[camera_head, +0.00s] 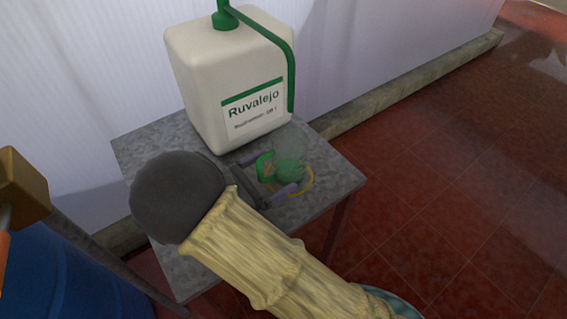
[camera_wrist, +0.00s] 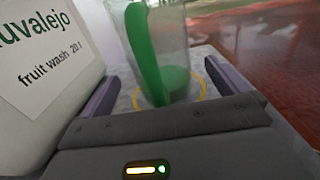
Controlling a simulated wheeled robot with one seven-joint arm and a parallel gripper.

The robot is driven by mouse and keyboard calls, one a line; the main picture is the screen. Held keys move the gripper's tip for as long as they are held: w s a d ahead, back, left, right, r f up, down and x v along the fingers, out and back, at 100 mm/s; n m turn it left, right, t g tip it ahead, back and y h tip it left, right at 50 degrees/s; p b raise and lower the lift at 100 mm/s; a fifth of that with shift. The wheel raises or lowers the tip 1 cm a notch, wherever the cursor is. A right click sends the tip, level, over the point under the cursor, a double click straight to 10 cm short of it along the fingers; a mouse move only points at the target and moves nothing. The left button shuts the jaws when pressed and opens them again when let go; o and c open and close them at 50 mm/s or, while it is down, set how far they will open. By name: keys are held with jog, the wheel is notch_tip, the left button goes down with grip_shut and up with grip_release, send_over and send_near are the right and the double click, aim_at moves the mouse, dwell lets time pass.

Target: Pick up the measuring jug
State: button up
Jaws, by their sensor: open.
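The measuring jug (camera_head: 290,170) is clear, with a green handle and green at its bottom. It stands on a small grey table (camera_head: 150,150), partly hidden by my gripper in the head view. In the wrist view the jug (camera_wrist: 145,55) is upright, its green handle facing me and its top cut off by the frame. My gripper (camera_head: 268,177) is open and low over the table. In the wrist view my gripper's fingers (camera_wrist: 162,90) are spread to the left and right of the jug, and I cannot tell whether either touches it.
A white canister (camera_head: 215,90) labelled Ruvalejo, with a green cap and hose, stands close behind the jug and left of it in the wrist view. A yellow ring (camera_head: 309,181) lies around the jug's base. A blue drum (camera_head: 60,280) is at lower left. Red floor lies right.

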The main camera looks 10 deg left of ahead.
jog(key=shift+x, duration=1.05)
jog(key=c, duration=1.2)
jog(key=shift+s, duration=0.1)
jog(key=shift+r, duration=0.15)
